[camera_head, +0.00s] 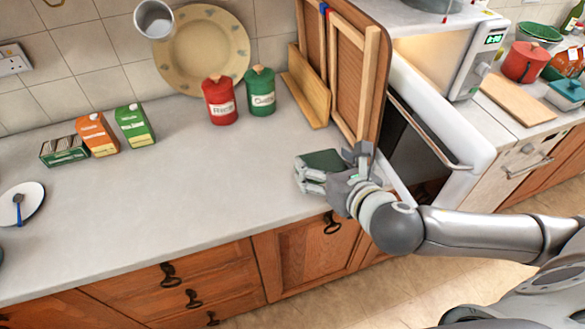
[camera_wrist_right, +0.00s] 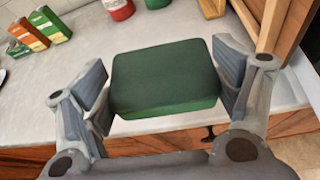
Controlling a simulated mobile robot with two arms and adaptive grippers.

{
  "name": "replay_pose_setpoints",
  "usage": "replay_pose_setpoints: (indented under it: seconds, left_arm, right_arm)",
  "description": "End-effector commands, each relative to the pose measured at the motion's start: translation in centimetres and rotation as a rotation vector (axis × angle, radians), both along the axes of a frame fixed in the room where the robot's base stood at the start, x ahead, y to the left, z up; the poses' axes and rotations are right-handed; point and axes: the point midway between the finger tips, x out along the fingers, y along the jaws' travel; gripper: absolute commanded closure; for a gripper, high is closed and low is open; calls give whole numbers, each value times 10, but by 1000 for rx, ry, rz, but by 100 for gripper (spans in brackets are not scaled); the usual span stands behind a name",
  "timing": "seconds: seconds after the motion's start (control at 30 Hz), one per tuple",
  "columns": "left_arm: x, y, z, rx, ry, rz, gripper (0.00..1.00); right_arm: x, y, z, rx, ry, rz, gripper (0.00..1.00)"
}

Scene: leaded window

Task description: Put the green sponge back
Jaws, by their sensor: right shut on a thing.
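A dark green sponge (camera_head: 322,160) is held in my right gripper (camera_head: 337,170), above the front part of the grey counter near its right end. In the right wrist view the sponge (camera_wrist_right: 166,78) is a rounded block between the two fingers. The right fingertip touches its side. The left finger is close to its left side, and I cannot tell exactly where it touches. The right gripper (camera_wrist_right: 166,85) is shut on the sponge. My left gripper is not in the head view.
A red canister (camera_head: 219,101) and a green canister (camera_head: 260,92) stand at the back. Wooden boards (camera_head: 350,75) lean at the counter's right end beside the oven (camera_head: 430,125). Cartons (camera_head: 97,134) and a white plate (camera_head: 22,203) are at left. The counter's middle (camera_head: 190,190) is clear.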

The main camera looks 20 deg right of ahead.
Motion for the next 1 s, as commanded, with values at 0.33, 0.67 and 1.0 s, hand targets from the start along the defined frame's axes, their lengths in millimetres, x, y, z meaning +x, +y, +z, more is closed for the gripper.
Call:
replay_pose_setpoints:
  seconds: [0.33,0.67,1.0]
  left_arm:
    - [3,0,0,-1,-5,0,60]
    - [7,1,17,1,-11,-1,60]
    - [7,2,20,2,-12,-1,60]
  right_arm:
    - [13,-23,-9,-84,-8,-22,36]
    - [78,3,-37,-83,-6,-22,36]
    - [118,18,-87,-85,-6,-21,36]
